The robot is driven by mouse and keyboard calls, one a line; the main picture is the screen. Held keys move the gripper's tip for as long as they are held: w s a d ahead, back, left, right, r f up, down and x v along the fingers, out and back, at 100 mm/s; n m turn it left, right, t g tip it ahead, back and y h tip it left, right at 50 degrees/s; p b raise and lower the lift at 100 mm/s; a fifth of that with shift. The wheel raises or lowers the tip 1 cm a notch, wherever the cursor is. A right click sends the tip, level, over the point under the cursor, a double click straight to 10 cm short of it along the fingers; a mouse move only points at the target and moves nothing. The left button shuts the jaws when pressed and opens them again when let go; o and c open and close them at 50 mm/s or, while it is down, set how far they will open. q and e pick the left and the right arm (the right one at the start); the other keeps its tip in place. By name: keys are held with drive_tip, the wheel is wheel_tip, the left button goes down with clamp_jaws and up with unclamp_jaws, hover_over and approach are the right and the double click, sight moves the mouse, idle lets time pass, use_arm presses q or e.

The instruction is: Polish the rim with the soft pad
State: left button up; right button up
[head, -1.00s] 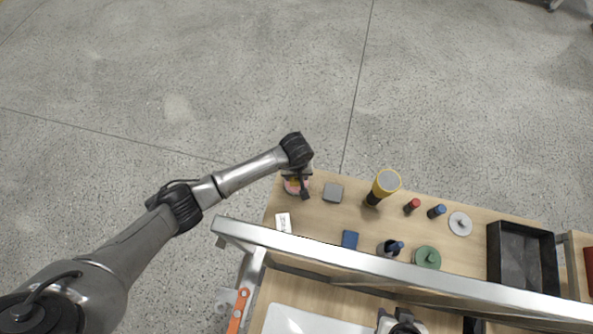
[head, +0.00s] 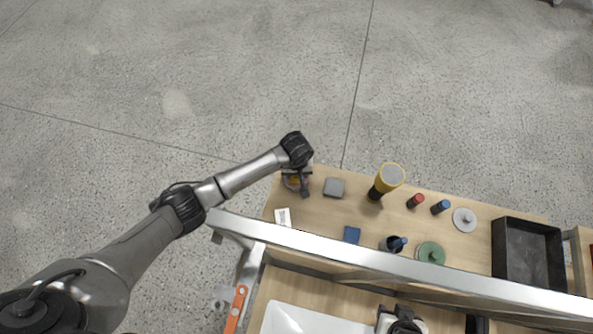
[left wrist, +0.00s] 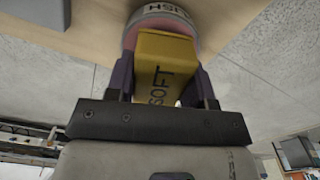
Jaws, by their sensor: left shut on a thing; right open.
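The soft pad (left wrist: 165,62) is a yellow block marked SOFT in the left wrist view. My left gripper (head: 299,186) is shut on it, with a dark finger on each side. Just beyond the pad is a round pink-and-pale holder (left wrist: 160,14) with partly hidden lettering; I cannot tell whether the pad still touches it. In the head view, the gripper hides most of both at the shelf's left end. A white tub shell (head: 305,322) with its rim shows at the bottom edge, partly cut off. My right gripper (head: 401,321) is near it, its fingers hard to make out.
A metal rail (head: 370,262) runs between the wooden shelf (head: 318,215) and the shell. The shelf holds a grey block (head: 334,187), a yellow cylinder (head: 390,178), a blue block (head: 352,235), a green disc (head: 431,254) and a black tray (head: 527,253). Open floor lies beyond.

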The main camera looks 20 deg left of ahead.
use_arm(q)
drive_tip(key=shift+f+b, duration=0.35)
drive_tip(key=shift+f, duration=0.05)
idle(0.5)
drive_tip(key=shift+f, duration=0.2)
idle(0.9)
drive_tip(key=shift+a+b, duration=0.1)
drive_tip(key=shift+b, duration=0.2)
idle(0.4)
drive_tip(key=shift+r+p, duration=1.35)
drive_tip(key=shift+r, duration=0.55)
drive_tip(key=shift+r+p, duration=0.95)
drive_tip(key=shift+r, duration=0.7)
drive_tip(key=shift+r, duration=0.1)
